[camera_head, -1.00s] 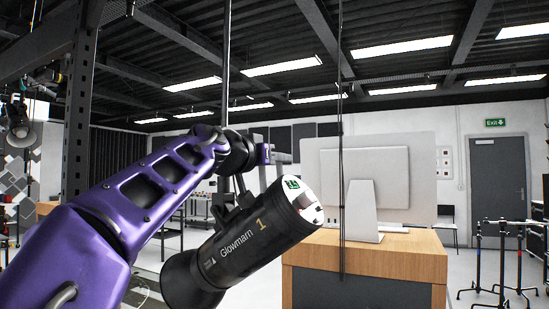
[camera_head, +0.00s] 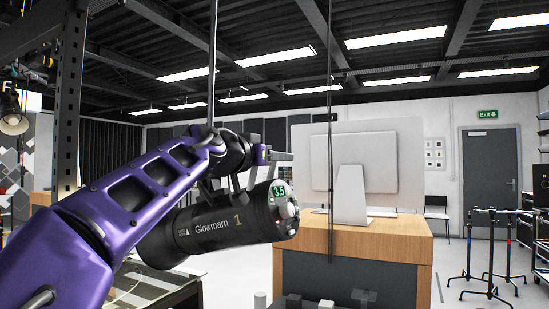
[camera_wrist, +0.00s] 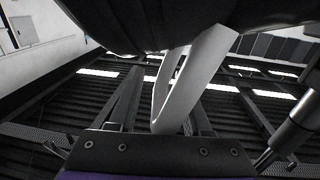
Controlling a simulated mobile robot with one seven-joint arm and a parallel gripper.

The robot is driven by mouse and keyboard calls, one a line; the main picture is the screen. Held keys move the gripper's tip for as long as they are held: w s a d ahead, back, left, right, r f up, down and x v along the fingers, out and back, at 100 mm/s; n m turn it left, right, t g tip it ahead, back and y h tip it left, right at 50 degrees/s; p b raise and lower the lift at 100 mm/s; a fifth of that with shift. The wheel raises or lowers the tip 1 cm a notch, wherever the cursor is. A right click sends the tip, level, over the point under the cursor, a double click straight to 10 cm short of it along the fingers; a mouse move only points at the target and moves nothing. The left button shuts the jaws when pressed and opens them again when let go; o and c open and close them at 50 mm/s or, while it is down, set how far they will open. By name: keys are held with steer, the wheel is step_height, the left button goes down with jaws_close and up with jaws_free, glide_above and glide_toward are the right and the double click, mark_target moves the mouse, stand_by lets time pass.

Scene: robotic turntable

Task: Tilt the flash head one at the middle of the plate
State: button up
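The flash head one (camera_head: 225,222) is a black cylinder marked "Glowmarn 1", in the head view in front of my purple arm. It lies nearly level, its right end slightly higher, with a lit green display on that end. My gripper (camera_head: 279,156) is behind and above that end.
A wooden-topped desk (camera_head: 375,236) with a white monitor (camera_head: 352,195) stands behind, to the right. Black wheeled stands (camera_head: 492,240) are at the far right. A dark post (camera_head: 68,120) rises at the left. Floor is clear between desk and stands.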

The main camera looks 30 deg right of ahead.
steer(key=shift+a, duration=0.1)
steer(key=v, duration=1.7)
steer(key=shift+s+a, duration=0.1)
